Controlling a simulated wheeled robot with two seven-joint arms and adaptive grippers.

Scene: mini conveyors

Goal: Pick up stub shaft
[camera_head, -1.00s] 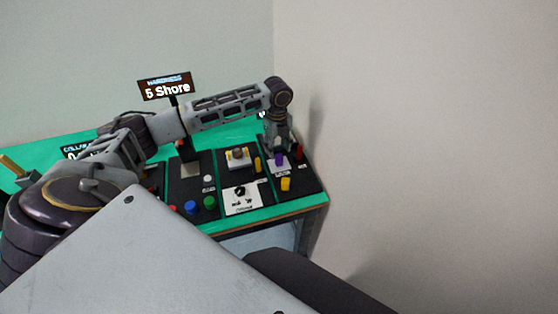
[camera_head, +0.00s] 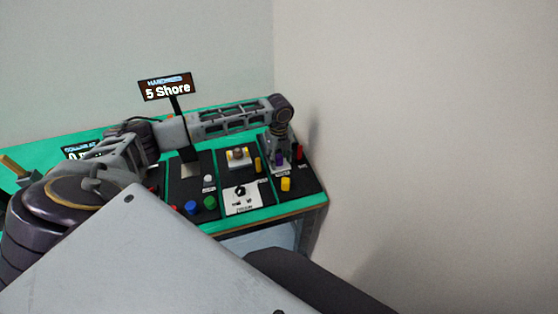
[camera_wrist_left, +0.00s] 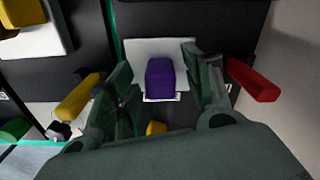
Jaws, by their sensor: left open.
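A short purple piece (camera_wrist_left: 160,78) stands on a small white plate (camera_wrist_left: 142,50) in the left wrist view, and the purple piece also shows in the head view (camera_head: 279,159). I cannot read a label that names the stub shaft. My left gripper (camera_head: 280,146) points down over the right end of the table. In the left wrist view its open fingers (camera_wrist_left: 160,66) lie on either side of the purple piece, with gaps on both sides. Whether the fingertips reach down to its height is unclear. My right gripper is not in view.
A yellow piece (camera_head: 286,184) stands in front. Blue (camera_head: 190,207) and green (camera_head: 210,202) buttons are further left. A sign (camera_head: 167,87) rises behind; a wall borders the right.

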